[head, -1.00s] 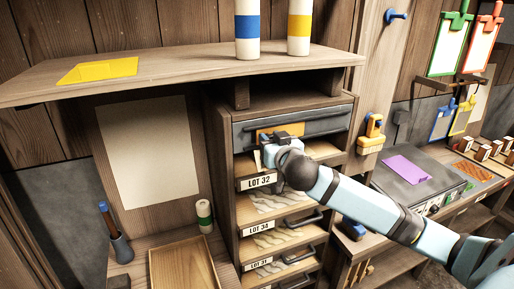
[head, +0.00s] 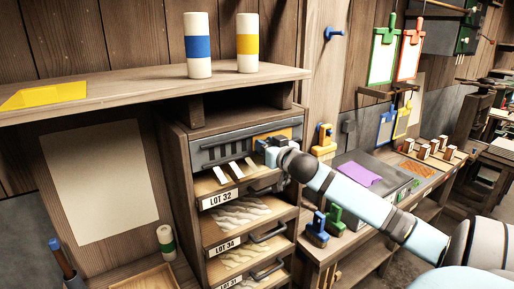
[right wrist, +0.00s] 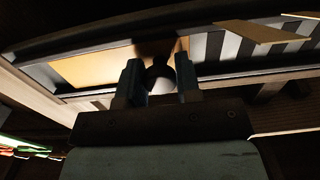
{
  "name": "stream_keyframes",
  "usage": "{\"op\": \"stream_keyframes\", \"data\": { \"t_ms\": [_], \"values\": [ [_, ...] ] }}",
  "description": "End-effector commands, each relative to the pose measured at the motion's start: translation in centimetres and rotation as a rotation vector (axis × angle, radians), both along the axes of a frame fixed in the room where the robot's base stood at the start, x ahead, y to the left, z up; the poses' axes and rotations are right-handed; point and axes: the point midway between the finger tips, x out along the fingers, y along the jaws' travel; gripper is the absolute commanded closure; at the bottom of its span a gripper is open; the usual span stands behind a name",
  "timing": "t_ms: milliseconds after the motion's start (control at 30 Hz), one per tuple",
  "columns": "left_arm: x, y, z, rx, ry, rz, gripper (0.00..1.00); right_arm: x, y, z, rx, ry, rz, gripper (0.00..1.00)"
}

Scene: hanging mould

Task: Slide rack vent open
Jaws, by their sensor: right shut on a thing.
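The rack vent (head: 222,153) is a grey metal panel across the top of the rack, with dark slots showing over its left and middle parts. An orange-yellow area (head: 287,133) shows at its right end, and also on the left in the right wrist view (right wrist: 100,66). My right gripper (head: 268,144) is at the right part of the vent. In the right wrist view its two fingers (right wrist: 160,80) are shut around a dark, rounded knob (right wrist: 159,72). The gripper hides the knob in the head view. My left gripper is out of view.
Pale strips (head: 227,173) hang below the slots. Drawers with lot labels (head: 222,198) lie beneath.

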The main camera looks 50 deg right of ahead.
Motion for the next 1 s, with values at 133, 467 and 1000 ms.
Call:
{"op": "stream_keyframes", "data": {
  "t_ms": [133,467,1000],
  "values": [
    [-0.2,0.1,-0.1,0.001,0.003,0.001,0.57,-0.1,-0.5,0.0,0.000,0.001,-0.004,1.00],
    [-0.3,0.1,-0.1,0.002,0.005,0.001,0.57,-0.1,-0.6,0.1,-0.001,-0.001,-0.006,0.55],
    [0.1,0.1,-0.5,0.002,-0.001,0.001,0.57,-1.6,0.0,-0.3,0.003,0.001,-0.002,0.43]
  ]
}}
